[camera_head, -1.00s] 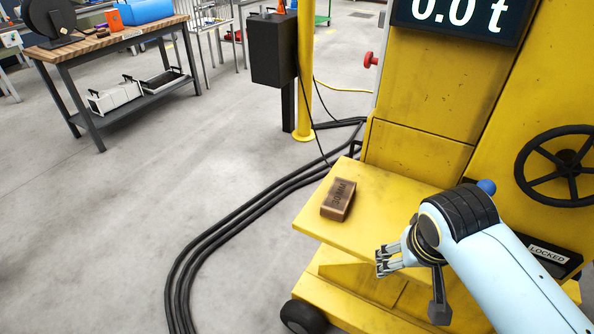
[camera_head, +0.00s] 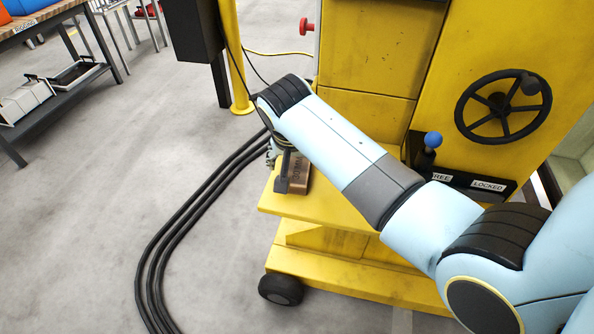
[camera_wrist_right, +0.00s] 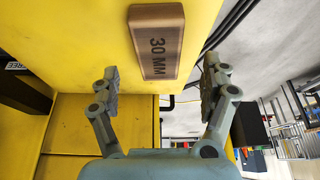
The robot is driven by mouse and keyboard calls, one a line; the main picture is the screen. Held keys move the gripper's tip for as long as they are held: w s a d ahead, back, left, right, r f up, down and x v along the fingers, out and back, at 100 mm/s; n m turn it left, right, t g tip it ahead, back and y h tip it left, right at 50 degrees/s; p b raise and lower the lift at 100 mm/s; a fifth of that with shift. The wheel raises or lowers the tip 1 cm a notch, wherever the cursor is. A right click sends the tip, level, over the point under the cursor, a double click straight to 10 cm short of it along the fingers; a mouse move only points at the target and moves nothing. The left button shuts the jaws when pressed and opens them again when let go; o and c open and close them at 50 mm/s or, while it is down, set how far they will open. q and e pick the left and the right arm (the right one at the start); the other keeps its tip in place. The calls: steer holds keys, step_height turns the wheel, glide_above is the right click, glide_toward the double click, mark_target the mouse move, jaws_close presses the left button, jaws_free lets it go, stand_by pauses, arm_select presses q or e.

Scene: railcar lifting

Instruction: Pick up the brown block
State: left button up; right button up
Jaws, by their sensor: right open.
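The brown block (camera_head: 298,176), marked "30 MM", lies on the yellow machine's shelf (camera_head: 340,205). In the head view my right arm hides much of it. In the right wrist view the whole block (camera_wrist_right: 157,42) shows, ahead of and between the fingers and apart from them. My right gripper (camera_wrist_right: 160,82) is open and empty. In the head view only a little of the right gripper (camera_head: 271,152) shows, beside the block at the shelf's left end. My left gripper is not in view.
The yellow machine has a black handwheel (camera_head: 503,107), a blue-knobbed lever (camera_head: 432,141) and a red button (camera_head: 306,26). A yellow post (camera_head: 236,60) stands behind the shelf. Black cables (camera_head: 190,215) run along the floor to the left. A workbench (camera_head: 60,75) is at the upper left.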

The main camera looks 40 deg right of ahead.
mark_target(297, 168)
steer(key=x, duration=0.4)
steer(key=shift+d+f, duration=0.15)
steer(key=shift+f, duration=0.2)
steer(key=shift+c, duration=0.2)
steer(key=c, duration=1.3)
steer(key=shift+r, duration=0.1)
